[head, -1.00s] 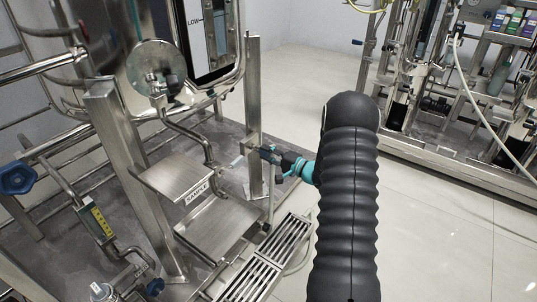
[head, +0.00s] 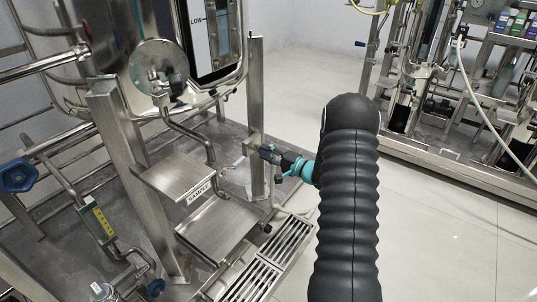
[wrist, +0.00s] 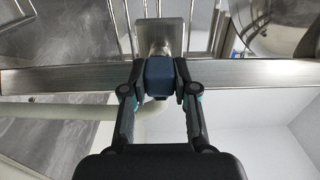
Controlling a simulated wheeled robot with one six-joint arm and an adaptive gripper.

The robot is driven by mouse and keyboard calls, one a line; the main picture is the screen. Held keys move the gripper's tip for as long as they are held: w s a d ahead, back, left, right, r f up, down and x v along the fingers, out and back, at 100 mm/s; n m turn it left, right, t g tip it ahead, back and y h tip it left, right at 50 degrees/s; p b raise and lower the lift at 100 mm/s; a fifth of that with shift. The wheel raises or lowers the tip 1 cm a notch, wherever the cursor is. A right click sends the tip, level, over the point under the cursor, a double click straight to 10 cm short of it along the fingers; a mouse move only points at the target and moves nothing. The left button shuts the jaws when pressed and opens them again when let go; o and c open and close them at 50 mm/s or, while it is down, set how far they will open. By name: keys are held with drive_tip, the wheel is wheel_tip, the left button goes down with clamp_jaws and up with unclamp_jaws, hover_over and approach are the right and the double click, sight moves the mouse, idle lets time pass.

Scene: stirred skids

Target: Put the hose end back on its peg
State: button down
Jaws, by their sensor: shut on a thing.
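My gripper (head: 272,155) is at the upright steel post (head: 257,105) on the skid, level with a small steel bracket. In the wrist view my gripper (wrist: 161,82) is shut on a dark blue block (wrist: 159,76), which seems to be the hose end. A steel piece (wrist: 160,38), perhaps the peg or its bracket, lies just beyond the block and lines up with it. I cannot tell whether the block touches it or sits on it. A pale hose (wrist: 60,112) runs from the left and passes behind my fingers.
The SAMPLE step (head: 205,195) and a lower steel shelf (head: 220,225) stand left of the post. A floor grating (head: 268,262) lies below. Another skid (head: 450,110) is at the back right. The pale floor (head: 440,235) on the right is clear.

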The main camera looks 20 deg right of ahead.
drive_tip(key=shift+w, duration=0.1)
idle(0.3)
drive_tip(key=c, duration=0.5)
unclamp_jaws()
idle(0.4)
drive_tip(key=b+v, duration=0.2)
drive_tip(key=v, duration=0.6)
drive_tip(key=shift+b, duration=0.35)
idle(0.6)
